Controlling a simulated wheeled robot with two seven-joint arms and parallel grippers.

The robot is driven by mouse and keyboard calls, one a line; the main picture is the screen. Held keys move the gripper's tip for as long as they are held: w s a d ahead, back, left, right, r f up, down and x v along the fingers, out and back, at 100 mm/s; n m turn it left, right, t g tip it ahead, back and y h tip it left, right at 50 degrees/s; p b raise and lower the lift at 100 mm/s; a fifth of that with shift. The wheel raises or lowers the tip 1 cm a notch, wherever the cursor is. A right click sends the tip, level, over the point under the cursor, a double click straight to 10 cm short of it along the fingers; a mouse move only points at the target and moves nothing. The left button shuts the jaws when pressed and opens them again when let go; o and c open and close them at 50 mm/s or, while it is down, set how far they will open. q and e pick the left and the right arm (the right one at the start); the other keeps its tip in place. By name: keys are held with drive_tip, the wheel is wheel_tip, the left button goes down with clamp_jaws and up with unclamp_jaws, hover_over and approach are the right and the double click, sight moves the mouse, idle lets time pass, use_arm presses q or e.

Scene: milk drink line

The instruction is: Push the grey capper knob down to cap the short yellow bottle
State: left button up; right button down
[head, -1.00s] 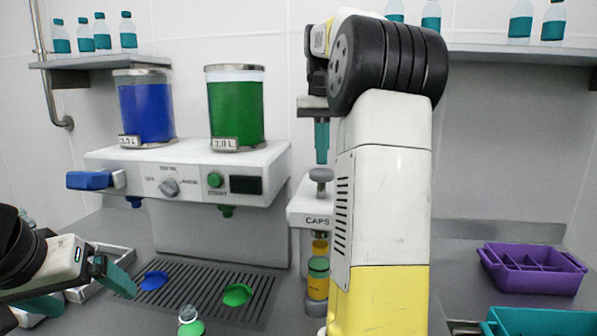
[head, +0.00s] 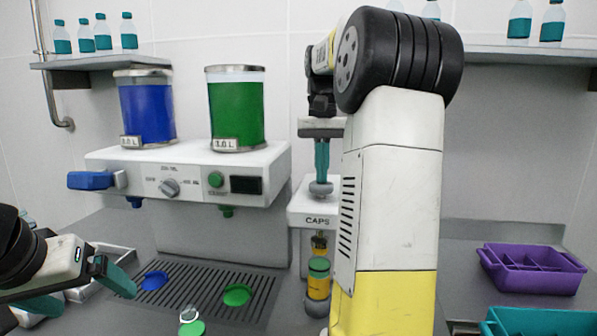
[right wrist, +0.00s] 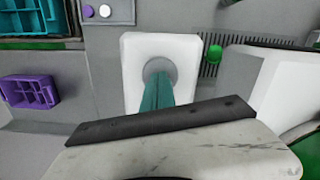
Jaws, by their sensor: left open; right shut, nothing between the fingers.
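The grey capper knob (head: 321,188) sits on top of the white capper marked CAPS (head: 316,220). My right gripper (head: 321,178) is shut and empty, pointing down, with its teal fingertips at the knob's top. In the right wrist view the fingers (right wrist: 157,97) reach down over the grey knob (right wrist: 160,70) on the white housing (right wrist: 133,48). The short yellow bottle (head: 318,290), with a green upper part, stands upright under the capper. Whether a cap is on it is unclear. My left gripper (head: 86,290) is open and empty at the lower left, away from the capper.
The dispenser (head: 190,170) with blue and green tanks stands left of the capper, above a slotted drain (head: 195,290). Another bottle (head: 191,326) stands at the bottom edge. A purple crate (head: 533,270) and a teal crate (head: 540,322) are at the right.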

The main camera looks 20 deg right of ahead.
wheel_tip(320, 180, down, 2)
drive_tip(key=shift+s+f, duration=0.1)
drive_tip(key=shift+s, duration=0.05)
drive_tip(key=shift+w+d+r, duration=0.25)
drive_tip(key=shift+w+r, duration=0.05)
drive_tip(key=shift+w, duration=0.45)
drive_tip(key=shift+w+d+r, duration=0.2)
drive_tip(key=shift+w+r, duration=0.05)
drive_tip(key=shift+w, duration=0.45)
wheel_tip(320, 180, up, 9)
drive_tip(key=shift+w, duration=0.1)
